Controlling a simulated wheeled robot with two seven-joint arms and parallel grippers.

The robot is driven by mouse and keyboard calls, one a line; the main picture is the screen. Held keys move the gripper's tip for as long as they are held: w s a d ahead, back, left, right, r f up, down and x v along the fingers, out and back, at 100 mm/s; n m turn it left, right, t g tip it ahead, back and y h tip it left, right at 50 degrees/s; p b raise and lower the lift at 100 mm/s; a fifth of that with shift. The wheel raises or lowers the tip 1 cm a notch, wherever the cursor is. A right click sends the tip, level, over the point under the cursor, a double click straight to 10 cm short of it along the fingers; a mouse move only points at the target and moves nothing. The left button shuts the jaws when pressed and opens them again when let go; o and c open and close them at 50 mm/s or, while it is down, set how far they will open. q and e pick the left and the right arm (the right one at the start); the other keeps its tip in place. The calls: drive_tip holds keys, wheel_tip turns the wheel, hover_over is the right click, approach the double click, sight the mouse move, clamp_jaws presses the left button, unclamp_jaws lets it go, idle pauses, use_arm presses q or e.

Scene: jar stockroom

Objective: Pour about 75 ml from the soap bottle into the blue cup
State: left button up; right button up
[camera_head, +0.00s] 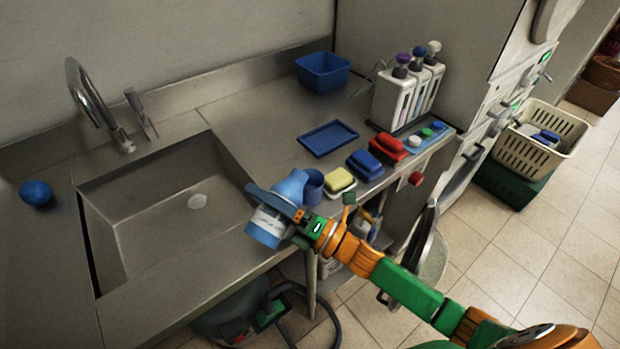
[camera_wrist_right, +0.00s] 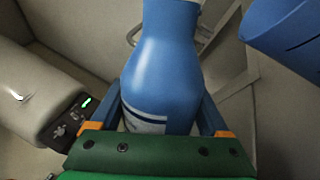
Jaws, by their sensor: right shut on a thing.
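The soap bottle (camera_head: 290,186) is blue with a white label band. My right gripper (camera_head: 276,204) is shut around its body and holds it tilted over the counter's front edge by the sink. The bottle's upper end points up and right, toward the blue cup (camera_head: 314,182). The cup stands on the counter just right of the bottle, partly hidden by it. In the right wrist view the bottle (camera_wrist_right: 160,75) sits between the fingers (camera_wrist_right: 160,108), and the cup (camera_wrist_right: 285,35) is at the upper right. No liquid stream is visible. My left gripper is not in view.
The sink (camera_head: 165,225) lies left of the bottle. A yellow sponge (camera_head: 340,180), a blue block (camera_head: 364,164) and a red block (camera_head: 389,147) line the edge right of the cup. A blue tray (camera_head: 328,138) and bin (camera_head: 322,74) stand behind. Pump dispensers (camera_head: 394,98) stand back right.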

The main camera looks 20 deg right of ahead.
drive_tip(key=shift+w+d+f+n+g+b, duration=0.1)
drive_tip(key=shift+f+n+g+b, duration=0.45)
drive_tip(key=shift+n, duration=0.45)
drive_tip(key=r+n, duration=0.1)
drive_tip(key=r+n+p, duration=0.1)
drive_tip(key=n, duration=0.1)
drive_tip(key=w+d+r+n+g+p, duration=0.1)
drive_tip(key=shift+n+y, duration=0.4)
drive_tip(key=shift+s+a+f+n+g+b, duration=0.1)
drive_tip(key=shift+f+n+g+b, duration=0.1)
drive_tip(key=shift+f+n+b, duration=0.35)
drive_tip(key=shift+s+a+f+n+g+b, duration=0.1)
drive_tip(key=shift+f+n+g+b, duration=0.05)
drive_tip(key=shift+f+n+b, duration=0.35)
drive_tip(key=shift+s+a+r+n+p, duration=0.1)
drive_tip(key=shift+a+r+n+p, duration=0.1)
drive_tip(key=shift+n, duration=0.35)
drive_tip(key=shift+s+a+r+n+p, duration=0.1)
drive_tip(key=shift+n+p, duration=0.1)
drive_tip(key=shift+n, duration=0.3)
drive_tip(key=shift+s+a+n+g+h, duration=0.15)
drive_tip(key=shift+n+g+h, duration=0.25)
drive_tip(key=shift+n, duration=0.7)
drive_tip(key=shift+a+f+n+g, duration=0.25)
drive_tip(key=shift+f+n, duration=0.25)
drive_tip(key=shift+n, duration=0.6)
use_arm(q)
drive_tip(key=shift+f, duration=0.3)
use_arm(e)
drive_tip(key=shift+d, duration=0.1)
